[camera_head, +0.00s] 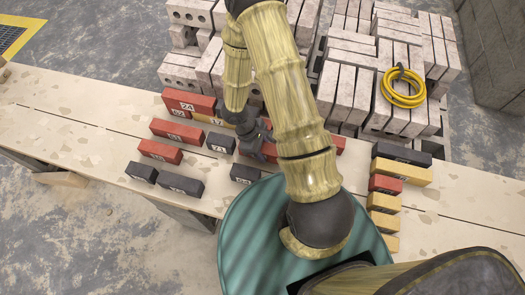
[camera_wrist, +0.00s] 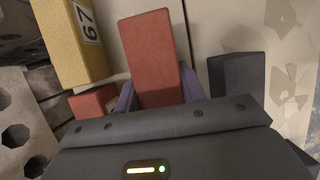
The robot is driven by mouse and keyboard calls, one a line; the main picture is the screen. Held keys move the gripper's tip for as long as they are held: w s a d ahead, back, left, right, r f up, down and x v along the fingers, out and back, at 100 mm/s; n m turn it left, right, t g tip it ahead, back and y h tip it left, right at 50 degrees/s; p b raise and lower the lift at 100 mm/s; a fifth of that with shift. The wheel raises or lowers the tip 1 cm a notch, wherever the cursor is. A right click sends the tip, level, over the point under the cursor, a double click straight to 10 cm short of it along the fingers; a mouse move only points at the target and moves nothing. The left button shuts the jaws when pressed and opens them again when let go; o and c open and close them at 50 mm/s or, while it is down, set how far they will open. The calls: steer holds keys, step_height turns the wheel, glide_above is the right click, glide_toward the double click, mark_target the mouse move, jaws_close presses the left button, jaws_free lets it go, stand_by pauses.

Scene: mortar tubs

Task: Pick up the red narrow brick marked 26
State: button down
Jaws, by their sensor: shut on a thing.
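My gripper (camera_wrist: 158,98) is shut on a red narrow brick (camera_wrist: 152,55), which rises between its two purplish fingers in the wrist view. The brick's visible face is plain, so I cannot read a number on it. In the head view my gripper (camera_head: 256,143) is over the plank table among the bricks, partly hidden by my arm. Whether the held brick touches the table is unclear.
A yellow brick marked 67 (camera_wrist: 77,40), another red brick (camera_wrist: 93,102) and a dark brick (camera_wrist: 237,84) are close around my gripper. Grey blocks (camera_head: 350,85) and a yellow hose (camera_head: 402,88) lie behind.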

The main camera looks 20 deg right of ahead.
mark_target(263, 147)
step_height(263, 147, up, 8)
steer(key=shift+p, duration=0.65)
